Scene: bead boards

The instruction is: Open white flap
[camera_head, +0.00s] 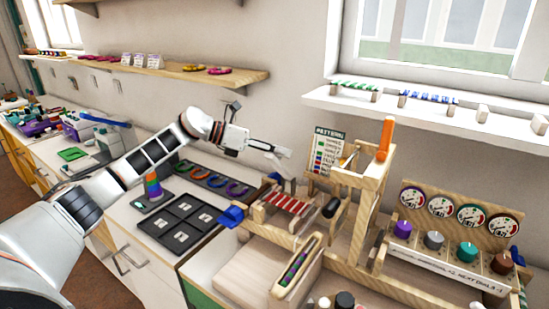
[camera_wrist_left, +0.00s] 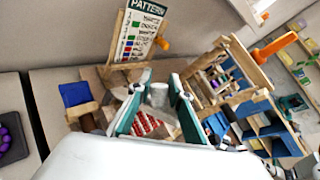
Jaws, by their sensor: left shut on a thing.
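My left gripper (camera_head: 284,172) reaches in from the left, over the wooden bead frame beside the pattern card. In the left wrist view its two teal-edged fingers (camera_wrist_left: 160,98) are closed on a pale grey-white piece (camera_wrist_left: 158,94), which looks like the white flap. Its edges and hinge are mostly hidden by the fingers, so how far it is opened cannot be told. Red and white striped beads (camera_head: 288,203) lie below the gripper in the frame, and they also show under the fingers in the left wrist view (camera_wrist_left: 146,124). My right gripper is not in view.
A pattern card (camera_head: 325,150) stands behind the gripper. An upright wooden post with an orange handle (camera_head: 386,138) rises to the right. Blue blocks (camera_head: 232,215) stick out at the left. Dials (camera_head: 440,207) and coloured knobs stand further right. A black tray (camera_head: 180,222) lies on the left counter.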

